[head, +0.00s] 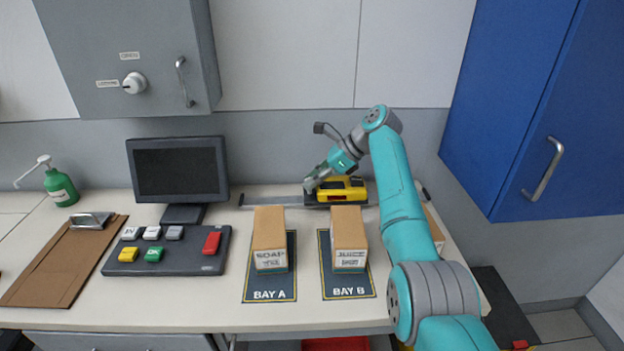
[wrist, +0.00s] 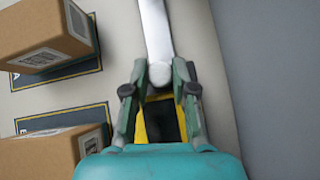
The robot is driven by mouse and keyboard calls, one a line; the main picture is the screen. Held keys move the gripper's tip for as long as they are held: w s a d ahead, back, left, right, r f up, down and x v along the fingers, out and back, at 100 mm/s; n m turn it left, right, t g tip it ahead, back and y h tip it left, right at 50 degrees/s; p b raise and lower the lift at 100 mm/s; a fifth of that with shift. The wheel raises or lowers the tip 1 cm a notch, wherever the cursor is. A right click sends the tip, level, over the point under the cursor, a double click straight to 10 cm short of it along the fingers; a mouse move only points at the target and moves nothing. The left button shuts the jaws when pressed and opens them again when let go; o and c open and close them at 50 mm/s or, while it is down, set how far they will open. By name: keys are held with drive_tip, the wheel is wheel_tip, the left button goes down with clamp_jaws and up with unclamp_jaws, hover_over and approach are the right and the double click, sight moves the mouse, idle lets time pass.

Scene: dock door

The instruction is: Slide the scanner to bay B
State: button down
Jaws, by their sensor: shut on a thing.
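The scanner (head: 345,190) is a yellow and black unit on a grey rail (head: 270,199) along the back of the table. My gripper (head: 311,184) is at the scanner's left end. In the wrist view my gripper (wrist: 160,80) is shut on a pale round knob (wrist: 160,73), with the yellow and black scanner body (wrist: 160,122) below it between the fingers. My arm's cover hides part of the scanner there.
A box marked SOAP (head: 269,240) stands at bay A (head: 270,294), left of bay B. A monitor (head: 180,170), a button panel (head: 168,252), a clipboard (head: 65,260) and a green pump bottle (head: 60,187) are further left. The rail's left stretch is clear.

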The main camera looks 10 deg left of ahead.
drive_tip(key=c, duration=0.9)
unclamp_jaws()
drive_tip(key=shift+c, duration=0.2)
drive_tip(key=v, duration=1.2)
